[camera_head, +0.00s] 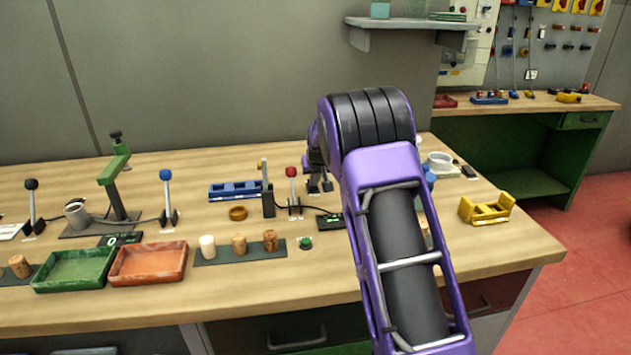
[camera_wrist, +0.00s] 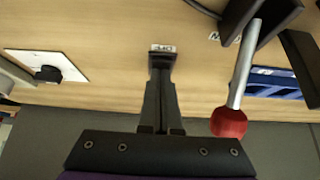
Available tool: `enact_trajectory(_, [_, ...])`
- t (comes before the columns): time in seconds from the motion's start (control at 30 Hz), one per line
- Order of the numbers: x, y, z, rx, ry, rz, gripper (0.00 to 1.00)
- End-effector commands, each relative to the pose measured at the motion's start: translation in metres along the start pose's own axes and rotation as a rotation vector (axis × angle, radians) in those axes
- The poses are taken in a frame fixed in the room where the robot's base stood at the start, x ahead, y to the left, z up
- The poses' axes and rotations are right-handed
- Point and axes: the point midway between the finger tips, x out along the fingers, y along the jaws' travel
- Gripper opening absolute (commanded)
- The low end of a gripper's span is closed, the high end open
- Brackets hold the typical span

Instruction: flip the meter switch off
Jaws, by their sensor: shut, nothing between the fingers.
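A lever with a red ball knob and pale shaft (camera_head: 292,188) stands on the bench next to a dark upright post; it also shows at the right of the wrist view (camera_wrist: 239,82). I take it for the meter switch, but cannot read a name on it. A small dark display (camera_head: 330,221) lies in front of it. My gripper (camera_head: 320,186) is just right of the lever, partly hidden by my arm. In the wrist view its fingers (camera_wrist: 161,62) are shut and empty, apart from the lever, with tips by a small white label reading OFF (camera_wrist: 163,48). Another label is partly hidden near the lever base.
A blue rack (camera_head: 237,190) stands left of the lever. A blue-knob lever (camera_head: 167,196), a green press (camera_head: 116,178), a green tray (camera_head: 73,270), an orange tray (camera_head: 148,263) and a strip with corks (camera_head: 216,256) lie further left. A yellow holder (camera_head: 486,208) is at right.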

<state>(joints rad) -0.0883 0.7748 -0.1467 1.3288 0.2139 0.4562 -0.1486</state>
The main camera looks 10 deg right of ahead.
Motion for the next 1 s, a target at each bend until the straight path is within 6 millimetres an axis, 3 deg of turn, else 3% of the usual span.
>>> enact_trajectory(0.87, [0.002,-0.001,-0.015,-0.001,0.0,0.0,0.0])
enact_trajectory(1.0, [-0.007,0.0,-0.02,-0.001,0.001,-0.001,0.0])
